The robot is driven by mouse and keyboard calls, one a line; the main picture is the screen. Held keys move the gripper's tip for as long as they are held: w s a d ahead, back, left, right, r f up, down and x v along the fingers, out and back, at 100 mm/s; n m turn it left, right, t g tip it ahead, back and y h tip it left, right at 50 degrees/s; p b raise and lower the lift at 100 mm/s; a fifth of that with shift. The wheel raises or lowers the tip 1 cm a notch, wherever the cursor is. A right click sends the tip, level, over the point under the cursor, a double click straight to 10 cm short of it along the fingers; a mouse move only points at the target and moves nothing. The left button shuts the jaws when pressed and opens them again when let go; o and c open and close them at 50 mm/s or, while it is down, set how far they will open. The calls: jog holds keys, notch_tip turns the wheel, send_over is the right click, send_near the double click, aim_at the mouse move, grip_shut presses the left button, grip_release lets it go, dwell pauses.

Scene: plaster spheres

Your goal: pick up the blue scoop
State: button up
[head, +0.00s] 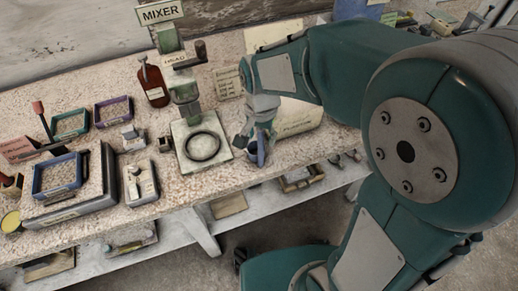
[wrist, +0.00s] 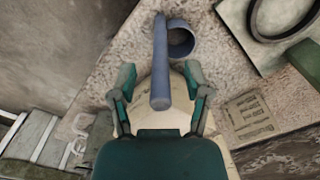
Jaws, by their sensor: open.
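The blue scoop (wrist: 160,65) lies in the upper middle of the wrist view. Its straight handle points toward my gripper, and its round cup is at the upper right of the handle. My gripper (wrist: 158,78) is open, with one finger on each side of the handle and a gap on both sides. In the head view the scoop (head: 257,153) is at the bench's front edge, right of the mixer base, and my gripper (head: 254,136) is right at it. My gripper partly hides the scoop there.
The green mixer (head: 187,95) with its pale base plate (head: 202,143) stands just left of the scoop. A red-brown bottle (head: 153,83) is behind it. A scale (head: 78,186) with a blue tray stands at the left. A lower shelf (head: 230,207) runs under the bench.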

jog(key=shift+f, duration=0.35)
jog(key=shift+a, duration=0.1)
grip_shut()
jog(key=shift+r, duration=0.1)
